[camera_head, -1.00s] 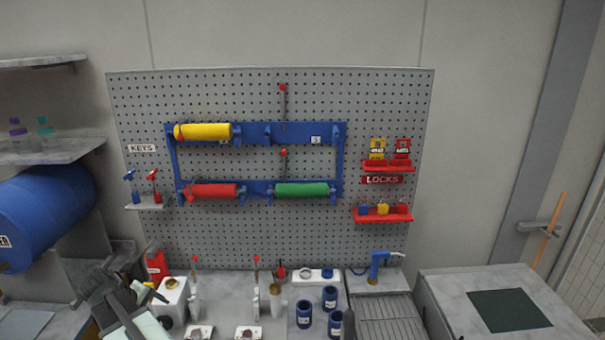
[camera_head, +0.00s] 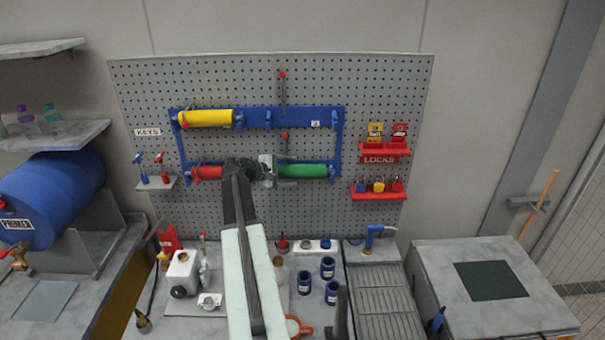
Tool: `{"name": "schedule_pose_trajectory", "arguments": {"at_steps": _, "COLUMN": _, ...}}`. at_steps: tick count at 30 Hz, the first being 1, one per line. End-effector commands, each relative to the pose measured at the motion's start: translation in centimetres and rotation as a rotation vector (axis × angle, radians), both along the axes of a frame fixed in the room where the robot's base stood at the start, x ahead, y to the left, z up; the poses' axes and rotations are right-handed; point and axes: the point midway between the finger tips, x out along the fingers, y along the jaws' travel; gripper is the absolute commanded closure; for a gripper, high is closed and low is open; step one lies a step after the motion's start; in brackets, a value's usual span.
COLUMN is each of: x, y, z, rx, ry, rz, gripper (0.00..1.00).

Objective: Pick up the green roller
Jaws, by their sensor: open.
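The green roller (camera_head: 302,171) lies level in the lower right holder of the blue rack (camera_head: 340,145) on the pegboard. My arm rises from the bottom of the picture, and my gripper (camera_head: 268,172) is at the left end of the green roller. The gripper is open, and a pale finger shows beside the roller's left end. I cannot tell whether a finger touches the roller. The gripper hides that end and part of the red roller (camera_head: 207,173) to its left.
A yellow roller (camera_head: 207,118) hangs in the upper left holder. Red shelves with locks (camera_head: 378,192) are to the right. The upper right holder is empty.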

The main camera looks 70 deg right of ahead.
Motion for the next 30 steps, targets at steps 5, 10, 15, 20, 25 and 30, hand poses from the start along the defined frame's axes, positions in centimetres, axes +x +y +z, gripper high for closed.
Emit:
{"name": "schedule_pose_trajectory", "arguments": {"at_steps": 5, "x": -0.7, "y": -1.0, "z": -0.8, "rx": 0.0, "ry": -0.001, "rz": 0.001, "gripper": 0.25}}
{"name": "schedule_pose_trajectory", "arguments": {"at_steps": 10, "x": -2.2, "y": -3.4, "z": -2.1, "rx": 0.0, "ry": -0.002, "rz": 0.0, "gripper": 0.25}}
{"name": "schedule_pose_trajectory", "arguments": {"at_steps": 15, "x": -2.6, "y": -3.9, "z": -2.0, "rx": 0.001, "ry": -0.002, "rz": 0.001, "gripper": 0.25}}
{"name": "schedule_pose_trajectory", "arguments": {"at_steps": 20, "x": -2.6, "y": -3.9, "z": -2.0, "rx": 0.001, "ry": -0.002, "rz": 0.001, "gripper": 0.44}}
{"name": "schedule_pose_trajectory", "arguments": {"at_steps": 25, "x": -2.6, "y": -3.9, "z": -2.0, "rx": 0.001, "ry": -0.002, "rz": 0.001, "gripper": 0.85}}
{"name": "schedule_pose_trajectory", "arguments": {"at_steps": 30, "x": -2.6, "y": -3.9, "z": -1.9, "rx": 0.0, "ry": -0.001, "rz": 0.001, "gripper": 0.85}}
